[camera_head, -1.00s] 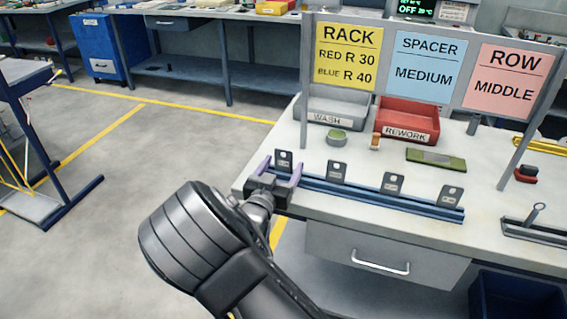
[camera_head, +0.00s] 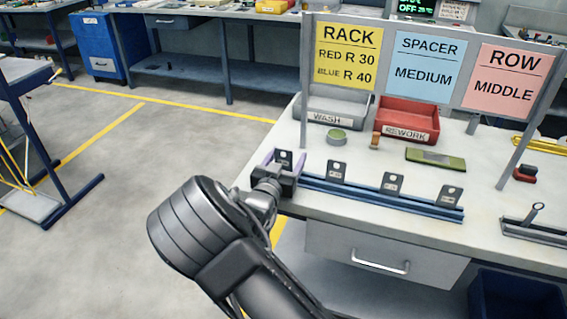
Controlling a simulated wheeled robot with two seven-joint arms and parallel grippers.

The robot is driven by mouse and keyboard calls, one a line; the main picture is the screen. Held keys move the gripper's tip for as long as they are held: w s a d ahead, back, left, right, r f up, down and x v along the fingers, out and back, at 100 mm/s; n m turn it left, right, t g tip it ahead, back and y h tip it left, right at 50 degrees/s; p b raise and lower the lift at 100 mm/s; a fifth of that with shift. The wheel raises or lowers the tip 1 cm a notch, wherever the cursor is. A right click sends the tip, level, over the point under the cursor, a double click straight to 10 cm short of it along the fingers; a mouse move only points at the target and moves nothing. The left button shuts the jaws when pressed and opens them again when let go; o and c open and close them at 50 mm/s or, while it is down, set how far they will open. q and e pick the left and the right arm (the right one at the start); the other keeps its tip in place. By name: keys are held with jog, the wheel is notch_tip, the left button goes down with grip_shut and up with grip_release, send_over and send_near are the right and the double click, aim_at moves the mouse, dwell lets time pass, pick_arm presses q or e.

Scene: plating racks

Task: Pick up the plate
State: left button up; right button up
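Several small dark plates with pale marks stand upright along a blue rail (camera_head: 400,199) at the front of the bench. The leftmost plate (camera_head: 285,157) stands at the rail's left end; its lower part is hidden by my gripper. My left gripper (camera_head: 285,160), with purple fingers, is at this plate. Its fingers are apart, one to each side of the plate in the picture, and I see no contact. The other plates (camera_head: 337,170), (camera_head: 393,182) and (camera_head: 451,195) stand farther right. My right gripper is not in view.
A sign board (camera_head: 431,64) on posts stands over the bench. Behind the rail are a grey WASH tray (camera_head: 326,119), a red REWORK tray (camera_head: 407,135), a round green-topped tin (camera_head: 337,137) and a green slab (camera_head: 437,159). A holder (camera_head: 535,230) lies at right.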

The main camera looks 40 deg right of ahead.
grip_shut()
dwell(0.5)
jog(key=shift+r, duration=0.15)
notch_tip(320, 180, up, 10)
jog(key=p, duration=0.1)
dwell(0.3)
dwell(0.4)
